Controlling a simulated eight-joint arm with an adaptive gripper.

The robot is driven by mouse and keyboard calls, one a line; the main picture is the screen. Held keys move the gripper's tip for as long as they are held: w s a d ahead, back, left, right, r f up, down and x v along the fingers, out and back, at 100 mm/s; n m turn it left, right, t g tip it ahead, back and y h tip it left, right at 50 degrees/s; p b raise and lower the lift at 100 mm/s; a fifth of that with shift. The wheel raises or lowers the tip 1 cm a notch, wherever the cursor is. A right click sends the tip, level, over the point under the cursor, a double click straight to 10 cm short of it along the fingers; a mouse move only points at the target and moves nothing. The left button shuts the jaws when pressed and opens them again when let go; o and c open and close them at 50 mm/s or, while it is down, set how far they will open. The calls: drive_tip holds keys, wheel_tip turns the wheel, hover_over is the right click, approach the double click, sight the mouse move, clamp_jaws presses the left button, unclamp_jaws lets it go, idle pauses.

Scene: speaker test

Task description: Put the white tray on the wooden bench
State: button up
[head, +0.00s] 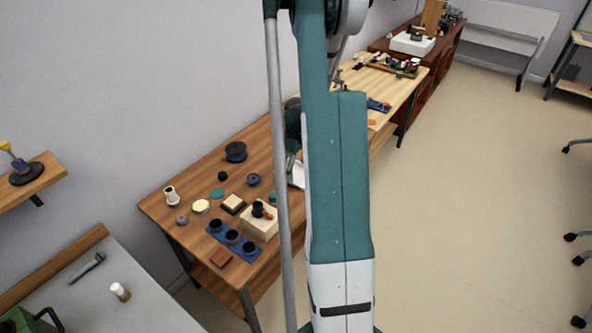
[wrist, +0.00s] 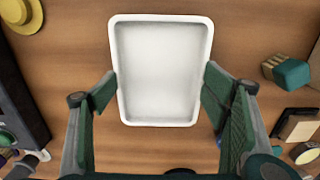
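The white tray (wrist: 160,121) is a shallow rectangular tray with a raised rim, over brown wood in the wrist view. It looks empty. My gripper (wrist: 161,72) is spread wide, one finger by each long side of the tray. The fingertips are close to the rim; I cannot tell whether they touch it. In the head view a white piece (head: 297,174), likely the tray, shows beside my arm, which hides the rest and most of the gripper. Wooden worktops are a brown one (head: 205,170) and a lighter one (head: 412,84); which is the bench is unclear.
On the brown worktop are a blue holder (head: 235,243) with dark cups, a cream block (head: 259,228) and a dark spool (head: 236,152). The wrist view shows a teal object (wrist: 291,74) right of the tray and a yellow round item (wrist: 22,14) upper left.

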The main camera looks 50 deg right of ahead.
sight(296, 175)
drive_tip(key=o, duration=0.4)
drive_tip(key=shift+r, duration=0.15)
wheel_tip(296, 175, up, 12)
drive_tip(key=shift+r+p, duration=0.1)
drive_tip(key=shift+p, duration=0.8)
idle(0.4)
